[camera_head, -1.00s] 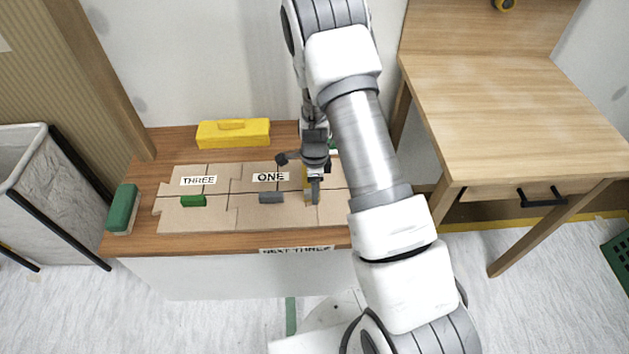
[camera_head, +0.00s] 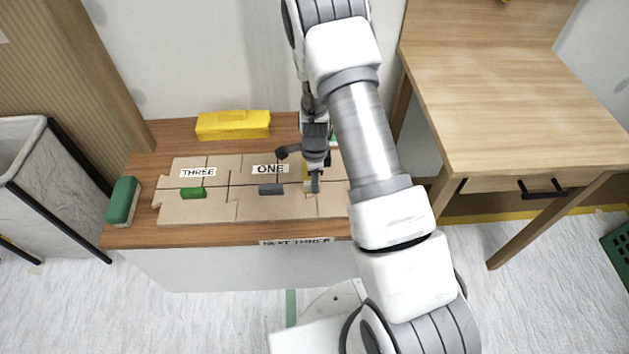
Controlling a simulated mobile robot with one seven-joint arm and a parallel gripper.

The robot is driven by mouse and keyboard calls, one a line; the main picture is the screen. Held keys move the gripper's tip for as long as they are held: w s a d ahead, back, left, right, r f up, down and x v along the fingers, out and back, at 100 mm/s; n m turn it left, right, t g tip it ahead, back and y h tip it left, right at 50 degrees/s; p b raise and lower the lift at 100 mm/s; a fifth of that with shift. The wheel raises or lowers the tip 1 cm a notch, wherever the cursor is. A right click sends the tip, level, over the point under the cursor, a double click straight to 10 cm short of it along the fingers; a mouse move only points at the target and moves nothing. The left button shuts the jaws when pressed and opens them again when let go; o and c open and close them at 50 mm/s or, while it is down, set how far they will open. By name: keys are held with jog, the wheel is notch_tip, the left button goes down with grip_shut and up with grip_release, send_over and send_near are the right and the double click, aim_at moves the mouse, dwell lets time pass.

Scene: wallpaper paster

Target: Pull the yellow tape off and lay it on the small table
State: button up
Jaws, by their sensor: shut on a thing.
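My gripper (camera_head: 313,183) is over the right part of the cardboard pieces (camera_head: 265,209) on the low brown table. Its fingers are shut on the yellow tape (camera_head: 306,171), of which only a small patch shows beside them. The fingers and wrist hide the rest of it. I cannot tell whether the tape is still touching the cardboard. A green piece (camera_head: 193,193) and a grey piece (camera_head: 271,189) lie on the cardboard to the left, below the labels THREE and ONE.
A yellow box (camera_head: 232,124) stands at the back of the low table (camera_head: 160,236). A green-topped block (camera_head: 122,200) is at its left edge. A taller wooden desk (camera_head: 510,100) with a bare top is on the right. A bin (camera_head: 45,200) stands left.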

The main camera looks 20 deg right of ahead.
grip_shut()
jog(key=shift+r, duration=0.15)
jog(key=shift+r+p, duration=0.7)
jog(key=shift+r, duration=0.15)
jog(key=shift+r, duration=0.1)
jog(key=shift+r+p, duration=1.55)
jog(key=shift+r, duration=0.35)
